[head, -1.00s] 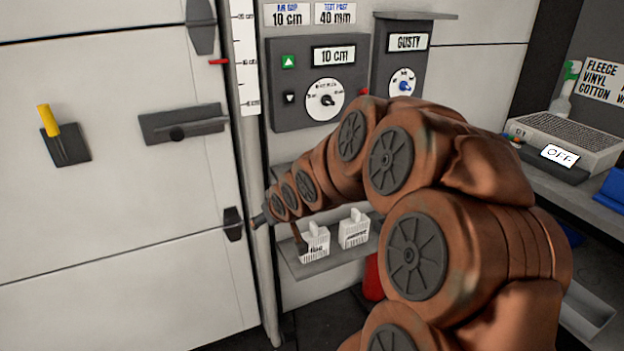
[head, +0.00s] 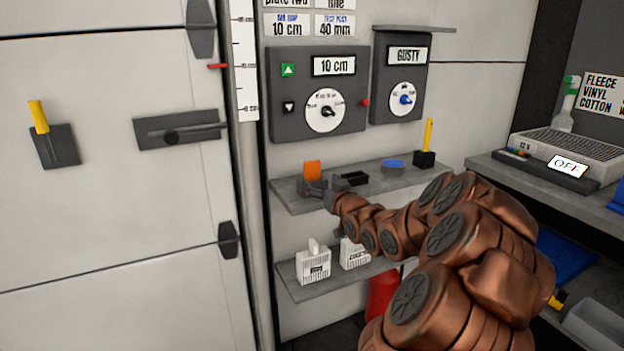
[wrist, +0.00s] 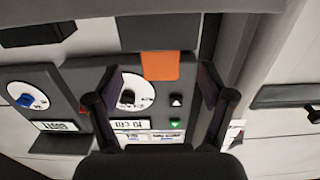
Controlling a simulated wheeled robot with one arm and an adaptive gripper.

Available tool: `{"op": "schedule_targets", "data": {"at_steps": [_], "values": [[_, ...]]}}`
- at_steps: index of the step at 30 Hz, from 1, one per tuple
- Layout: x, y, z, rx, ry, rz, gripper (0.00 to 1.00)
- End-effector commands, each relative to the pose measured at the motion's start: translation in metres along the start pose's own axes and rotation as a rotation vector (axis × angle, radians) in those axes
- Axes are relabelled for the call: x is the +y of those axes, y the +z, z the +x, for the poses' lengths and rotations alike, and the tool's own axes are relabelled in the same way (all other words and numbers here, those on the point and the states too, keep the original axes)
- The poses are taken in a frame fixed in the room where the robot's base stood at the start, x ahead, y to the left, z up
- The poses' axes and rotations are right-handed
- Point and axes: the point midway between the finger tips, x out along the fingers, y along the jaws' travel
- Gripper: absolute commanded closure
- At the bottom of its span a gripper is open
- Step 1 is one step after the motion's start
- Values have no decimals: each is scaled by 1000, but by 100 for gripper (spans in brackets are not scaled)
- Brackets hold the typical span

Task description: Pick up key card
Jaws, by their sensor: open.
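An orange card (head: 312,170), which looks like the key card, stands upright at the left end of the upper grey shelf (head: 395,182). In the wrist view, which is upside down, the orange card (wrist: 160,66) shows at the top, between the lines of my two fingers. My gripper (head: 322,188) is at the shelf's left front edge, just in front of and below the card. In the wrist view my gripper (wrist: 160,82) is open and its fingers are well apart. Contact with the card cannot be told.
On the same shelf are a small black tray (head: 351,178), a blue item (head: 392,164) and a yellow-handled tool in a black block (head: 425,158). A control panel (head: 318,92) hangs above. White boxes (head: 313,264) stand on the shelf below.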

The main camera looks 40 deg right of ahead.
Motion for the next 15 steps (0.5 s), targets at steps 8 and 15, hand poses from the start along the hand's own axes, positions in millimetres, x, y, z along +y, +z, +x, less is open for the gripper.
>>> {"op": "schedule_targets", "data": {"at_steps": [8,15], "values": [[0,-4,18,1,0,-2,19],[-1,-8,47,-1,-1,-1,19]]}}
